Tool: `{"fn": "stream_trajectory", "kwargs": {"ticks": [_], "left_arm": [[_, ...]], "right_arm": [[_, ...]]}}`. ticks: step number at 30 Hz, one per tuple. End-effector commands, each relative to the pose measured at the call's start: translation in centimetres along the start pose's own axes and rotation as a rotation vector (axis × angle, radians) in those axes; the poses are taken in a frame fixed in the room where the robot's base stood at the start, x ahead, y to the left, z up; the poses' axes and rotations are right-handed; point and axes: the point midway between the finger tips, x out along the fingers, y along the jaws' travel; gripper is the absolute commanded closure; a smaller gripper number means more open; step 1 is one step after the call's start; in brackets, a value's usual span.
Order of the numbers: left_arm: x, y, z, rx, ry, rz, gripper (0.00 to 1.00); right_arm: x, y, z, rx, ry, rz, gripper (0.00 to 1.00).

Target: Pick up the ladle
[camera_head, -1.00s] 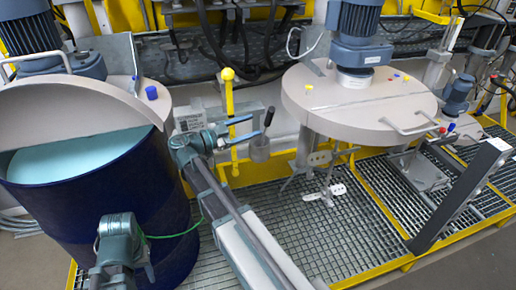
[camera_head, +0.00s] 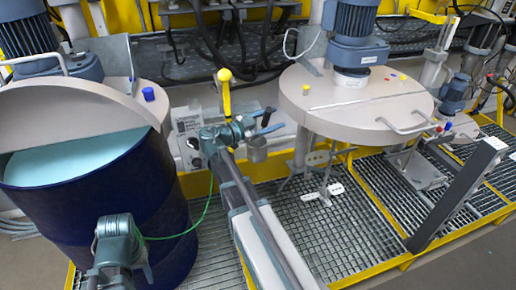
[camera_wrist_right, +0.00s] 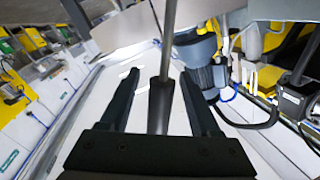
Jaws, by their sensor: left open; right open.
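The ladle has a grey metal cup (camera_head: 257,151) and a dark blue handle (camera_head: 266,118). It hangs upright beside a yellow post, between the blue drum and the round grey lid. My right gripper (camera_head: 268,122) is at the handle with its jaws open. In the right wrist view, the ladle's dark handle (camera_wrist_right: 161,103) and thin metal rod lie between the two spread black fingers, with gaps at the sides. The ladle's cup is out of that view. My left gripper (camera_head: 120,268) is low in front of the blue drum, open, with nothing visible in it.
The blue drum (camera_head: 100,205) holds light blue liquid under a half-raised grey cover. A round grey lid (camera_head: 355,103) with a motor stands to the right. A yellow post with a ball top (camera_head: 225,92) is just left of the ladle. Metal grating (camera_head: 335,235) lies below.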

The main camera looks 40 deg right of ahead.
Motion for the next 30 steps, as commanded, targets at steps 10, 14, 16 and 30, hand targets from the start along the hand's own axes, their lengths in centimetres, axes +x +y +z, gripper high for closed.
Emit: {"fn": "stream_trajectory", "kwargs": {"ticks": [10, 14, 16, 30], "left_arm": [[0.01, 0.00, 0.00, 0.000, 0.000, 0.000, 0.50], [0.01, 0.00, 0.00, 0.000, 0.000, 0.000, 0.50], [0.01, 0.00, 0.00, 0.000, 0.000, 0.000, 0.50], [-0.07, -0.01, 0.00, 0.000, 0.000, 0.000, 0.50]], "right_arm": [[0.43, -0.02, 0.02, 0.000, 0.000, -0.001, 0.53], [0.42, -0.02, 0.02, 0.000, 0.000, -0.001, 0.76], [0.41, -0.03, 0.02, 0.000, 0.000, -0.001, 0.89], [0.40, -0.07, -0.06, 0.000, 0.000, -0.001, 1.00]]}}
